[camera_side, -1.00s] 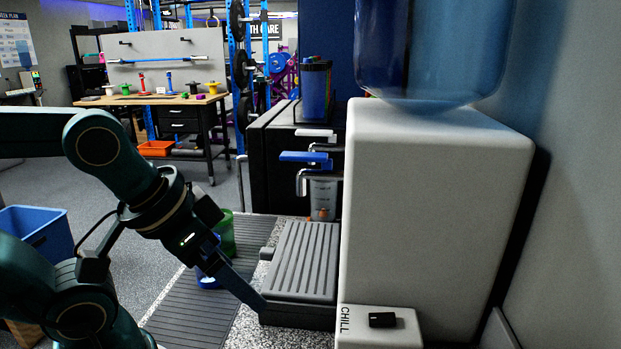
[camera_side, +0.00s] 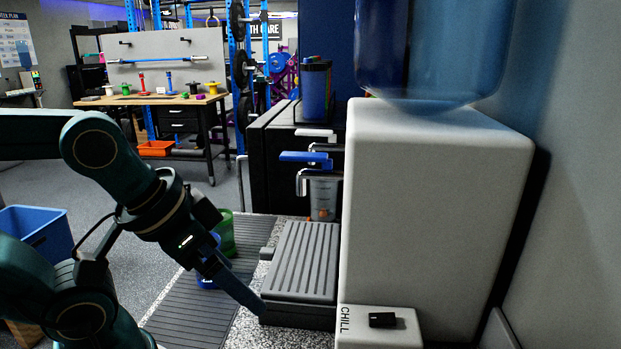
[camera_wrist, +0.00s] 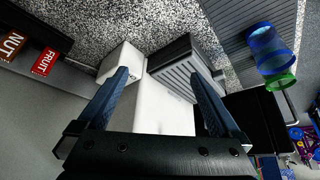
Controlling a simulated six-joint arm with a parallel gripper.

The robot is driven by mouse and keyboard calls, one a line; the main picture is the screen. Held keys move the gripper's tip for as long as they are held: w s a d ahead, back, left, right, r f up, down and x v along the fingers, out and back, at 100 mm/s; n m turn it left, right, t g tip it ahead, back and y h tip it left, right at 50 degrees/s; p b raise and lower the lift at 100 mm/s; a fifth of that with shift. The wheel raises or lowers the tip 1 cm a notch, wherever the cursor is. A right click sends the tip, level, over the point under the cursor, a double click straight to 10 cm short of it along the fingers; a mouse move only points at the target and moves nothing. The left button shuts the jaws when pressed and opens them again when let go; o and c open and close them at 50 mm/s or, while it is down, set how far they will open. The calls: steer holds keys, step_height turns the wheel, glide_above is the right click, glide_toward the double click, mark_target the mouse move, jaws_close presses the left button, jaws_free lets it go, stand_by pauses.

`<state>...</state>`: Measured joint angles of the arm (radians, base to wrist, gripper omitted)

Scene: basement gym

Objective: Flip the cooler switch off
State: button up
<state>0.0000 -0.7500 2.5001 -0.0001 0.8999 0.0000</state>
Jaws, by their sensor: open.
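The white water cooler (camera_side: 435,200) stands at the right in the side view, with a blue bottle (camera_side: 430,45) on top. A small black switch (camera_side: 382,320) sits on its low front ledge (camera_side: 352,337), beside the word CHILL. My gripper (camera_wrist: 160,73) is open and empty. In the side view its blue finger (camera_side: 240,291) points down and right, close to the grey drip tray (camera_side: 300,262), left of the switch and apart from it. In the wrist view the cooler (camera_wrist: 165,110) lies between the fingers, and the ledge (camera_wrist: 122,57) shows near the left fingertip. I cannot make out the switch there.
Dispenser taps with blue (camera_side: 303,157) and white (camera_side: 314,133) handles stand behind the drip tray. A green cup (camera_side: 226,235) and a blue cup (camera_side: 207,280) are on the ribbed mat (camera_side: 185,318). FRUIT (camera_wrist: 45,62) and NUT (camera_wrist: 11,45) labels show in the wrist view.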

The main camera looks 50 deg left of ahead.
steer(key=c, duration=0.7)
steer(key=shift+s+f+n, duration=0.1)
steer(key=shift+s+n, duration=0.15)
steer(key=shift+n, duration=0.05)
steer(key=c, duration=0.5)
steer(key=shift+a+r+n, duration=0.1)
steer(key=shift+r+n, duration=0.3)
steer(key=shift+n, duration=0.1)
jaws_close()
steer(key=w+d+r+n+g+y, duration=0.1)
steer(key=w+d+r+n+g, duration=0.1)
steer(key=w+r+n, duration=0.8)
steer(key=w+d+f+m, duration=0.1)
steer(key=w+d, duration=0.1)
steer(key=d, duration=0.3)
steer(key=w+d+f+m+y, duration=0.1)
steer(key=w+d, duration=0.1)
steer(key=d, duration=0.4)
steer(key=shift+w+d+f+m+g, duration=0.15)
steer(key=shift+w+f+m+g, duration=0.15)
steer(key=shift+f+g, duration=0.1)
